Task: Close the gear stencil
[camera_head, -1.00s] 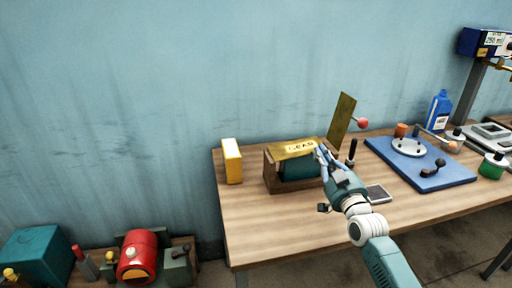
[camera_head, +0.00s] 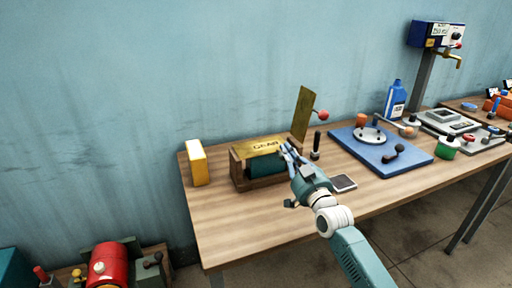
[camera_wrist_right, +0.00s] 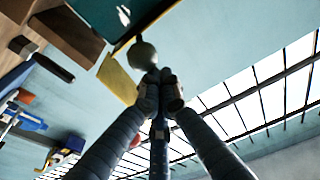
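The gear stencil (camera_head: 260,146) is a brass plate lettered GEAR. It lies nearly flat over the teal block in a wooden holder (camera_head: 238,172). My right gripper (camera_head: 287,150) is at the holder's right end, beside the plate, and hides that corner. In the right wrist view its fingertips (camera_wrist_right: 161,85) are close together. A greenish ball knob (camera_wrist_right: 142,54) is right at the tips, with no clear grip on it. A second brass plate (camera_head: 301,113) with a red knob (camera_head: 322,115) stands upright behind the holder. My left gripper is not in view.
A yellow block (camera_head: 196,163) stands left of the holder. A black-topped peg (camera_head: 316,147) and a phone-like slab (camera_head: 344,183) are to the right. Further right are a blue board (camera_head: 372,158) and a blue bottle (camera_head: 395,98). The table's front left is clear.

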